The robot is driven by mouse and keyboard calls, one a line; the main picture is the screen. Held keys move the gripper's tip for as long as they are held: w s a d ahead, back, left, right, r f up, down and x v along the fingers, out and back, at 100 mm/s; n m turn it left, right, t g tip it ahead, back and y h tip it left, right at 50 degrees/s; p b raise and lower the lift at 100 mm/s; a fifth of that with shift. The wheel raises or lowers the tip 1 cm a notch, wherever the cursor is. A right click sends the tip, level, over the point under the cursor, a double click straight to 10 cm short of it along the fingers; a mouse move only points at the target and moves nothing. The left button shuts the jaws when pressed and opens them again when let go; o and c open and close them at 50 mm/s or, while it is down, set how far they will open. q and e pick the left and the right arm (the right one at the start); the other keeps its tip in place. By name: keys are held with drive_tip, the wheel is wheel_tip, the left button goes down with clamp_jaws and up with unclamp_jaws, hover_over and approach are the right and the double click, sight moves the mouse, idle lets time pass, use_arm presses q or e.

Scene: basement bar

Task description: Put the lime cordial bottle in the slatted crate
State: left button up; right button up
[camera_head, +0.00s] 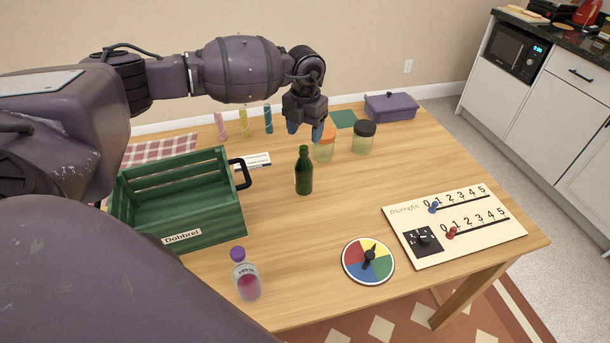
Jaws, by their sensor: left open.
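A dark green bottle (304,174), which looks like the lime cordial bottle, stands upright near the middle of the wooden table. The green slatted crate (185,216) with a "Dobbrel" label and a black handle stands on the table to its left. The crate looks empty, though part of its inside is hidden. My left gripper (305,131) points down with its fingers apart and empty. In the picture it is just above the bottle's neck; its exact depth is hard to tell. My right gripper is not in view.
A purple-capped bottle (246,277) stands in front of the crate. Two jars with orange (325,146) and black (363,138) lids stand behind the green bottle. A colour spinner (368,261) and scoreboard (470,228) lie at front right. The table between crate and green bottle is clear.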

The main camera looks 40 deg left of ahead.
sight(303, 148)
use_arm(q)
wheel_tip(303, 148, down, 2)
drive_tip(key=shift+f, duration=0.25)
drive_tip(key=shift+w+a+f, duration=0.1)
drive_tip(key=shift+a+f, duration=0.1)
drive_tip(key=shift+f, duration=1.2)
drive_tip(key=shift+w+a+f, duration=0.1)
drive_tip(key=shift+a+f, duration=0.05)
drive_tip(key=shift+f, duration=1.2)
drive_tip(key=shift+c, duration=0.3)
clamp_jaws()
